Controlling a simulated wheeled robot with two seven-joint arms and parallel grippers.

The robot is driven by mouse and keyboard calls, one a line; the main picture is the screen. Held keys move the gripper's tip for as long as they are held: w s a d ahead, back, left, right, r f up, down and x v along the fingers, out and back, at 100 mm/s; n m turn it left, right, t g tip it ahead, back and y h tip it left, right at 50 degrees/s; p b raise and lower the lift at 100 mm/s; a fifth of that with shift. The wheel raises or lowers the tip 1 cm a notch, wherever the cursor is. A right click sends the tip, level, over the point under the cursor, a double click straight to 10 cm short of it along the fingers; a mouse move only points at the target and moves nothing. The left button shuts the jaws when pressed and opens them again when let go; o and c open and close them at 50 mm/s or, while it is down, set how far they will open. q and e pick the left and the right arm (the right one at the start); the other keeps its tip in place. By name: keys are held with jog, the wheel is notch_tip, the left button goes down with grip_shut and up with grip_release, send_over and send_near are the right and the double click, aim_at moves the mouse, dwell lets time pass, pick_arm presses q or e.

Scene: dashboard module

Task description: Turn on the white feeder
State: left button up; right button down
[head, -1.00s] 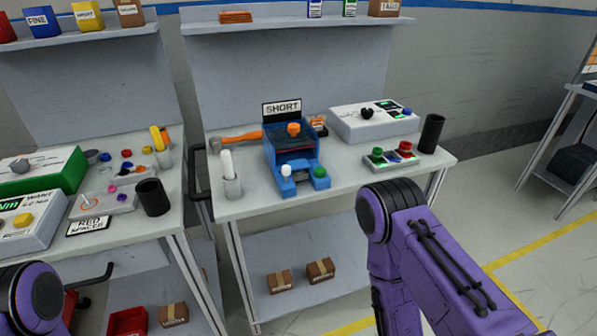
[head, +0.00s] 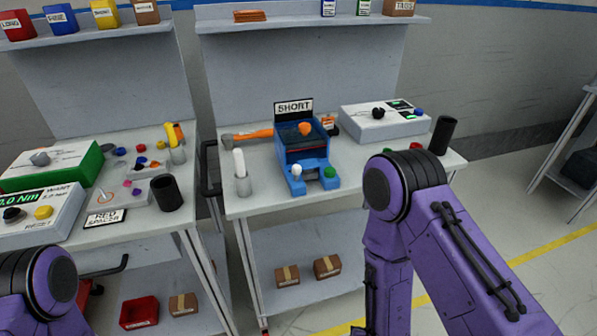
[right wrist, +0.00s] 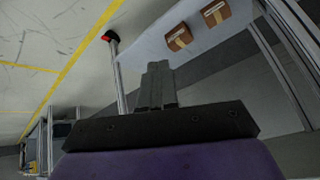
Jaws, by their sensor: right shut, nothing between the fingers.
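A white box with a black knob, dark displays with green marks and a blue button, which looks like the white feeder (head: 372,126), sits at the back right of the right bench. A small button box (head: 416,148) in front of it is mostly hidden behind my right arm; a red button shows. My right gripper (right wrist: 158,68) is shut and empty in the right wrist view, in the air near the bench's lower shelf.
A blue machine with a SHORT sign (head: 305,158) stands mid-bench, with a white-handled holder (head: 242,178) and orange hammer (head: 252,134) to its left. A black cup (head: 443,135) stands at the right edge. The left bench (head: 150,222) holds several boxes and parts.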

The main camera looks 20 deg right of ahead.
aim_at(297, 173)
jog(key=w+a+r+m+t+y+p, duration=0.1)
jog(key=w+a+r+t+y, duration=0.1)
jog(key=w+a+r+t, duration=0.55)
jog(key=w+a+r+m+t+h, duration=0.1)
jog(key=w+r+m+t, duration=0.1)
jog(key=r+m, duration=0.4)
jog(key=w+a+r+m+t+h+p, duration=0.1)
jog(key=r+m, duration=0.5)
jog(key=r, duration=0.8)
jog(key=shift+w+a+m+t+h, duration=0.3)
jog(key=shift+w+a+t+h, duration=0.3)
jog(key=shift+w+t, duration=0.6)
jog(key=p+x, duration=0.5)
jog(key=x, duration=0.8)
jog(key=shift+d+r, duration=0.1)
jog(key=shift+r, duration=0.05)
jog(key=shift+w, duration=0.5)
jog(key=shift+p, duration=0.3)
